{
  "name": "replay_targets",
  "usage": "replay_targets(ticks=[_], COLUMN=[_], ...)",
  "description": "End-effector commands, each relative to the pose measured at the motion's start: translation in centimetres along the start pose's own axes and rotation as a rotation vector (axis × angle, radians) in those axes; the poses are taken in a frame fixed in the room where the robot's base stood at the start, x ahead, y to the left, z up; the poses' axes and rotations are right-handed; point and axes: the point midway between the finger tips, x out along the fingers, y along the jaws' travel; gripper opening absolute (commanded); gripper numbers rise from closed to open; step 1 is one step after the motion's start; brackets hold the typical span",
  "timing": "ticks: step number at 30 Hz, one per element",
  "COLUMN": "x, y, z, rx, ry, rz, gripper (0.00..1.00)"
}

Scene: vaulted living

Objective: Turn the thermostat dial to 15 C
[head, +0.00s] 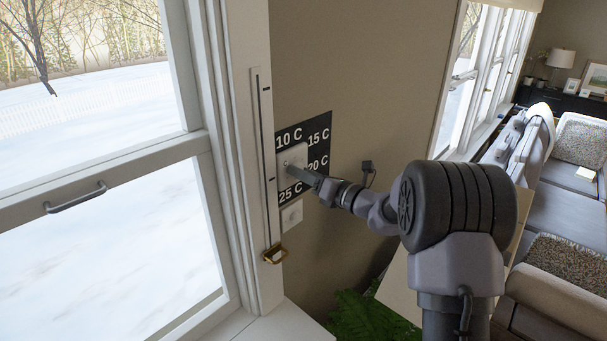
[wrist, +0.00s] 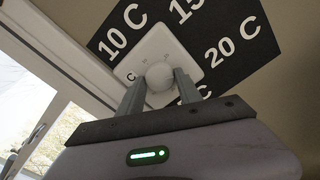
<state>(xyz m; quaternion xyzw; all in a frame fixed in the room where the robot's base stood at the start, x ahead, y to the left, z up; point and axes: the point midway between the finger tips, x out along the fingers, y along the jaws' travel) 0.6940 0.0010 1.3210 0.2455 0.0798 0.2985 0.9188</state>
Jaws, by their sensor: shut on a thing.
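The thermostat is a white square plate (head: 291,160) on a black panel (head: 322,137) on the wall. The panel carries the labels 10 C, 15 C, 20 C and 25 C. In the wrist view the round white dial (wrist: 160,75) sits in the middle of the plate (wrist: 178,46). My gripper (wrist: 159,82) has one finger on each side of the dial and is shut on it. In the head view my gripper (head: 297,173) reaches the plate from the right and hides the dial's middle. I cannot tell which label the dial points to.
A window (head: 108,180) with a handle stands at left, close to the thermostat. A smaller white wall plate (head: 292,215) is just below the panel. A green plant (head: 372,316) is low by the wall. Sofas (head: 560,215) stand at right.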

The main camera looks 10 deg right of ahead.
Motion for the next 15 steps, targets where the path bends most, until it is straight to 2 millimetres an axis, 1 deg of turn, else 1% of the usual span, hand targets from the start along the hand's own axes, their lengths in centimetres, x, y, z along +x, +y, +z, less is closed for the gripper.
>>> replay_targets(ticks=[8,15], x=[-0.01,-0.02], y=[-0.14,-0.32], z=[-0.19,-0.42], rx=[-0.074,-0.257], ry=[-0.001,-0.001], rz=[0.000,0.000], gripper=[0.01,0.01])
